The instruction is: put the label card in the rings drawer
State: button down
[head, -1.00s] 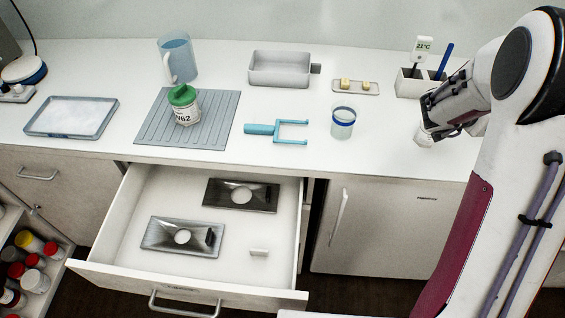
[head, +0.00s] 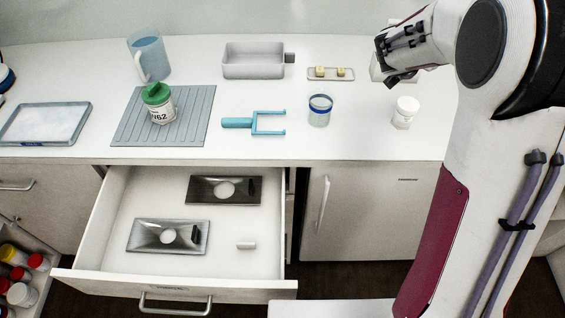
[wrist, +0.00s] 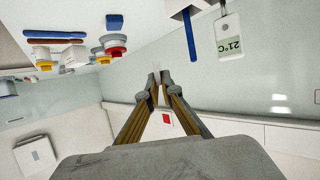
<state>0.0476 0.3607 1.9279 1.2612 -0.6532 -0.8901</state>
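A small white piece (head: 246,245), perhaps the label card, lies on the floor of the open drawer (head: 120,258), at its right side. Any writing on it is too small to read. Two grey metal plates, a darker one (head: 237,197) behind and a lighter one (head: 148,236) in front, each with a pale round spot, lie in the same drawer. My gripper (head: 386,66) is above the right end of the counter, well away from the drawer. In the wrist view its fingers (wrist: 158,77) show a narrow gap, and I see nothing clearly held.
On the counter are a green-lidded jar (head: 160,111) on a ribbed mat (head: 193,125), a blue fork-shaped tool (head: 238,123), a blue-banded glass (head: 319,115), a white jar (head: 405,115), a grey bin (head: 251,69) and a jug (head: 155,52). The drawer juts out in front.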

jog(key=w+a+r+n+t+y, duration=0.2)
jog(key=a+n+y, duration=0.2)
jog(key=a, duration=1)
jog(key=w+a+r+n+t+y, duration=0.1)
jog(key=w+a+n+y, duration=0.3)
jog(key=a, duration=1)
jog(key=s+a+f+n+g+y, duration=0.1)
jog(key=s+a+n+y, duration=0.4)
jog(key=a, duration=0.6)
jog(key=s+a+f+n+g+y, duration=0.1)
jog(key=s+a+n+g+y, duration=0.1)
jog(key=s+a, duration=0.7)
jog(key=s+a+f+n+g+y, duration=0.1)
jog(key=s+a+n+y, duration=0.25)
jog(key=a, duration=0.95)
jog(key=s+a+f+n+g+y, duration=0.35)
jog(key=s+a, duration=0.45)
jog(key=s, duration=0.4)
notch_tip(320, 180, down, 22)
jog(key=shift+w+f+h, duration=0.15)
jog(key=shift+w+h, duration=0.1)
jog(key=shift+h, duration=0.05)
jog(key=shift+f, duration=0.15)
jog(key=shift+f, duration=2.8)
